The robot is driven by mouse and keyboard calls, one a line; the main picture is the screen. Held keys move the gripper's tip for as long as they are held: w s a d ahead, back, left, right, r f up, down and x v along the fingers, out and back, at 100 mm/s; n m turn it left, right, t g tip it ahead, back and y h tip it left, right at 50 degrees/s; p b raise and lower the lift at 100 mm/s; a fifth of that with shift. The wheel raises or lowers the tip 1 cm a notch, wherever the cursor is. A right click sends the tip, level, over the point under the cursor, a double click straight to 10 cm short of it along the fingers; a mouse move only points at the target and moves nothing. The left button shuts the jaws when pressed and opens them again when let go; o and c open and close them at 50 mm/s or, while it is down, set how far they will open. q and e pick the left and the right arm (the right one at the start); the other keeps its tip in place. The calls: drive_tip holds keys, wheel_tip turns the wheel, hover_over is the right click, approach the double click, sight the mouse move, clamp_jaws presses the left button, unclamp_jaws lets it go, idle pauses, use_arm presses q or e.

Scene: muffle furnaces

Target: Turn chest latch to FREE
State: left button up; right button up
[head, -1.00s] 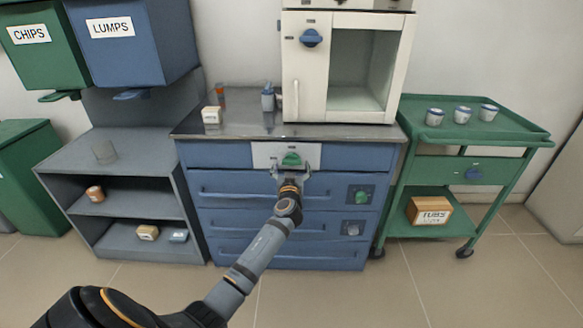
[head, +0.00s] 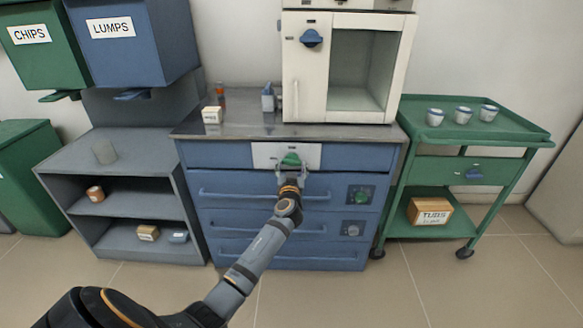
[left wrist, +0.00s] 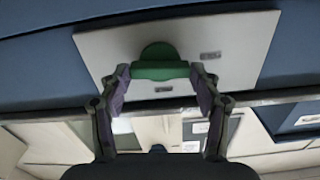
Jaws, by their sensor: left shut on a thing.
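The chest (head: 230,160) is a blue drawer unit with a grey top. Its latch is a green knob (head: 290,159) on a white plate (head: 312,155) at the top front. In the left wrist view the knob (left wrist: 160,66) shows a rounded part and a bar across it, with small unreadable labels on the plate (left wrist: 240,45). My left gripper (head: 291,170) reaches the knob from the front. In the left wrist view its two fingers (left wrist: 160,80) are shut on the ends of the bar. My right gripper is not in view.
A white furnace (head: 305,80) stands on the chest. A green cart (head: 480,148) is at the right, a grey shelf (head: 125,150) at the left. Floor in front is clear.

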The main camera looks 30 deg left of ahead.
use_arm(q)
drive_tip(key=m, duration=0.3)
drive_tip(key=shift+m, duration=2)
drive_tip(key=shift+m+p, duration=0.4)
drive_tip(key=shift+m, duration=0.5)
drive_tip(key=m+p, duration=0.1)
drive_tip(key=m, duration=0.2)
drive_tip(key=shift+m, duration=0.3)
drive_tip(key=shift+f+m+p, duration=0.15)
drive_tip(key=shift+m+p, duration=0.5)
drive_tip(key=shift+m, duration=1.65)
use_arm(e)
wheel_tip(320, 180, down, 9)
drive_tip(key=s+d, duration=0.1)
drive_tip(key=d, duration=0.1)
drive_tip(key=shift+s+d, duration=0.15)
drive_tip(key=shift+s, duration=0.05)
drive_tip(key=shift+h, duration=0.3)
use_arm(q)
drive_tip(key=o, duration=1.2)
drive_tip(key=shift+c, duration=0.2)
